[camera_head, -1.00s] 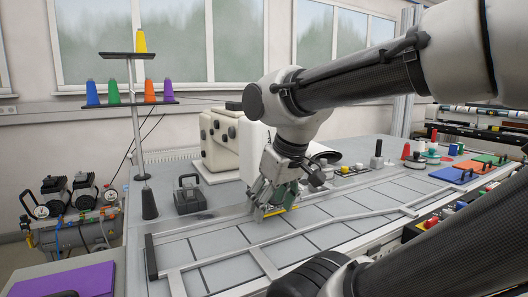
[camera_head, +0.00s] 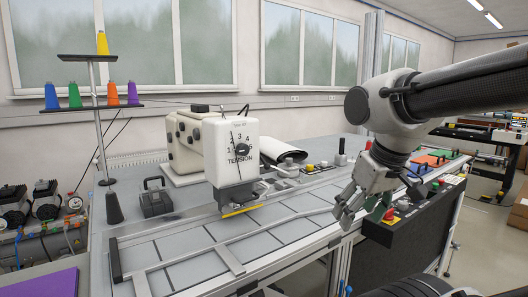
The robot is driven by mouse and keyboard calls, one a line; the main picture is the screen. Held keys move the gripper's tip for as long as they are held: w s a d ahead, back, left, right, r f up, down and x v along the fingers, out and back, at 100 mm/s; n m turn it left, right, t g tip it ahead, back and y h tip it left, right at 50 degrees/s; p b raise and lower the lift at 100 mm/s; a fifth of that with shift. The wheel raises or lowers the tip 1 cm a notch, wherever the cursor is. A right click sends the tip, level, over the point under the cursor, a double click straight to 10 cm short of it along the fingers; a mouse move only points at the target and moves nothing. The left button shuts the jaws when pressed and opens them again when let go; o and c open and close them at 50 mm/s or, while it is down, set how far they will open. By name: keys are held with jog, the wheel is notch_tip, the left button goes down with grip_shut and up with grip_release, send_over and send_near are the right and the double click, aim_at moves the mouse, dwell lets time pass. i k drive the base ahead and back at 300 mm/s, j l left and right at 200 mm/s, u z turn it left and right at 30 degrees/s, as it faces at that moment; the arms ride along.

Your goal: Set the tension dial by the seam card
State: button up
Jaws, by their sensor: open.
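The sewing machine (camera_head: 190,143) stands on the grey worktable, its white head facing me. The tension dial (camera_head: 242,149) is a dark knob on that face, ringed by numerals, with the word TENSION below. Its exact setting is too small to tell. A yellow strip (camera_head: 242,210) lies at the foot of the head; I cannot tell whether it is the seam card, and no other card is clearly recognisable. My gripper (camera_head: 364,215) is open and empty, pointing down near the table's right front edge, well right of the dial and apart from it.
A thread stand (camera_head: 99,120) with coloured cones and a dark weight-like block (camera_head: 154,200) stand left of the machine. Low rails (camera_head: 222,258) cross the table front. A button box (camera_head: 400,232) sits by my gripper. Space before the dial is clear.

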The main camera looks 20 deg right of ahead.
aim_at(243, 150)
jog(key=i+l, duration=0.1)
jog(key=l, duration=0.4)
jog(key=l+z, duration=0.1)
jog(key=l, duration=0.45)
jog(key=i+l, duration=0.15)
jog(key=l, duration=0.35)
jog(key=i+l+z, duration=0.1)
jog(key=l, duration=0.4)
jog(key=i+l+z, duration=0.1)
jog(key=l, duration=0.45)
jog(key=i+l, duration=0.2)
jog(key=l, duration=0.3)
jog(key=i+l+z, duration=0.1)
jog(key=l, duration=0.4)
jog(key=i+l, duration=0.15)
jog(key=l, duration=0.3)
jog(key=i+l+u, duration=0.1)
jog(key=l, duration=0.2)
jog(key=i+l+u, duration=0.1)
jog(key=l, duration=0.2)
jog(key=i+l+u, duration=0.1)
jog(key=l, duration=0.2)
jog(key=i+l+u, duration=0.1)
jog(key=l, duration=0.2)
jog(key=j+u, duration=1)
jog(key=u, duration=0.15)
jog(key=i+j+u, duration=0.1)
jog(key=j+u, duration=0.25)
